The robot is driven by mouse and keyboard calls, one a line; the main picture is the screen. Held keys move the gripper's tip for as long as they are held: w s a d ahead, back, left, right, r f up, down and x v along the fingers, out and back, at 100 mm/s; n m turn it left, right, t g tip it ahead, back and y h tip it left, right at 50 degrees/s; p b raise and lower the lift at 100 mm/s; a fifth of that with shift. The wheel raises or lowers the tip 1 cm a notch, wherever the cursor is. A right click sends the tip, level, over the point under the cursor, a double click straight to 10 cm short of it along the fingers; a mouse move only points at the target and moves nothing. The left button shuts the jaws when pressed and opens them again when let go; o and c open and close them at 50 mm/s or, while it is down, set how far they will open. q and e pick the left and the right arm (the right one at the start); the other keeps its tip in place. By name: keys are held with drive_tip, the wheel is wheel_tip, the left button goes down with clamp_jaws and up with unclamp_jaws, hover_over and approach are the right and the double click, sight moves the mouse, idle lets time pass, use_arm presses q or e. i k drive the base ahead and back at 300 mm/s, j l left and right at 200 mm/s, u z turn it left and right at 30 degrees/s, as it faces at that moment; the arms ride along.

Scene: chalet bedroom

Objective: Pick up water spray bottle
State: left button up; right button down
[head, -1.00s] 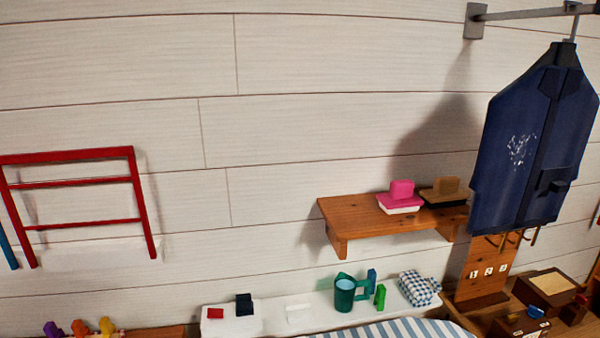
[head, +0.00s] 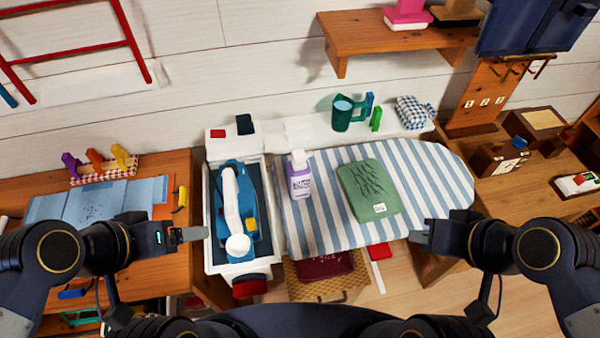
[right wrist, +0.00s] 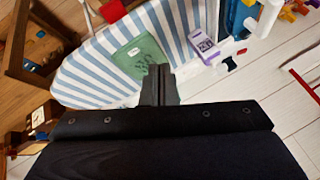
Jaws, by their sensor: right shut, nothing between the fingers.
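A white and lavender bottle (head: 300,179) with a printed label stands on the blue-striped ironing board (head: 425,170), near its left end. It also shows in the right wrist view (right wrist: 205,50). Whether it has a spray head is too small to tell. My right gripper (head: 418,237) is shut and empty, over the board's front right edge and well apart from the bottle. In the right wrist view its fingers (right wrist: 160,85) are together. My left gripper (head: 195,234) is left of the iron's stand, touching nothing visible; its jaw gap cannot be made out.
A folded green cloth (head: 368,188) lies right of the bottle. A blue and white iron (head: 236,205) sits in a white holder to its left. A wooden shelf (head: 390,35) overhangs the back.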

sight(299, 175)
drive_tip(key=k+j+u, duration=0.1)
drive_tip(key=j, duration=0.55)
drive_tip(key=j+u, duration=0.15)
drive_tip(key=j, duration=0.5)
drive_tip(key=k, duration=0.05)
